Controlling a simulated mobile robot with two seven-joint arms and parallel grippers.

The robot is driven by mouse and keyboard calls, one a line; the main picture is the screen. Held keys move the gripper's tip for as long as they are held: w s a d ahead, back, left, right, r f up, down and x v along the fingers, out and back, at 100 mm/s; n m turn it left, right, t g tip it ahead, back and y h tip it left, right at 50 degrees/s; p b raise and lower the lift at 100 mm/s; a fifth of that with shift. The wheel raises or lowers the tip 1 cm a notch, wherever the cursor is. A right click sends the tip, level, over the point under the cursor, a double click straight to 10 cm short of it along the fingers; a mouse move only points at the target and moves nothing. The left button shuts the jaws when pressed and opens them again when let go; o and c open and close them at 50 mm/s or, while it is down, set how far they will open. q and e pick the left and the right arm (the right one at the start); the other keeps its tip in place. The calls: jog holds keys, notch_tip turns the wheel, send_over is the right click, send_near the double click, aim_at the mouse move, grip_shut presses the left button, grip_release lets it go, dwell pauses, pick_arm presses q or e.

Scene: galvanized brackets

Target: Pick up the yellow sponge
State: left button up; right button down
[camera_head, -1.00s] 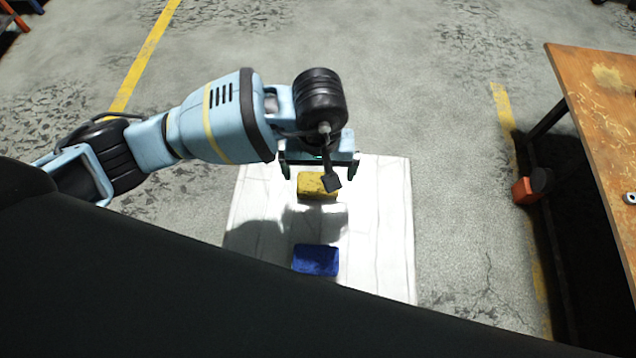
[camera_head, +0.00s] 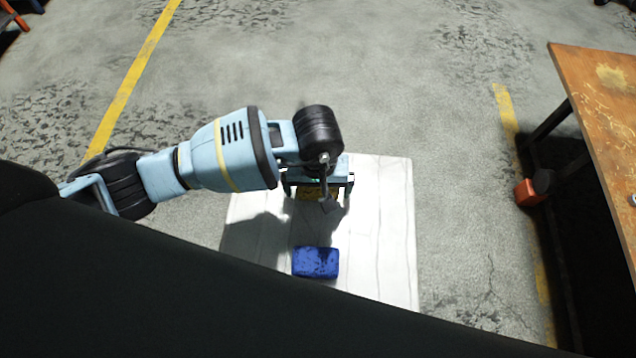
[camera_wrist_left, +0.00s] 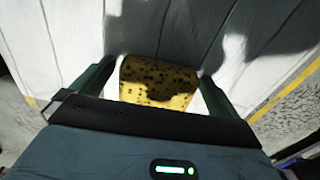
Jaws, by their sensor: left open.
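The yellow sponge (camera_head: 312,194) lies on a white board (camera_head: 385,220) on the floor, mostly hidden under my left gripper (camera_head: 319,196) in the head view. In the left wrist view the dark-spotted sponge (camera_wrist_left: 158,82) sits between the two fingers of my open left gripper (camera_wrist_left: 155,85). One finger is on each side, with a small gap visible at least on the right. A blue sponge (camera_head: 316,262) lies on the board nearer to me. My right gripper is not in view.
An orange-brown worn table (camera_head: 600,110) stands at the right, with a small orange object (camera_head: 526,192) by its leg. A yellow line (camera_head: 135,80) runs along the floor at the left. The concrete floor around the board is mostly clear.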

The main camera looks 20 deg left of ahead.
pick_arm(q)
jog(key=c, duration=0.9)
jog(key=shift+r, duration=0.1)
notch_tip(320, 180, up, 9)
jog(key=shift+f+p, duration=0.1)
jog(key=shift+p, duration=0.75)
jog(key=shift+r, duration=0.55)
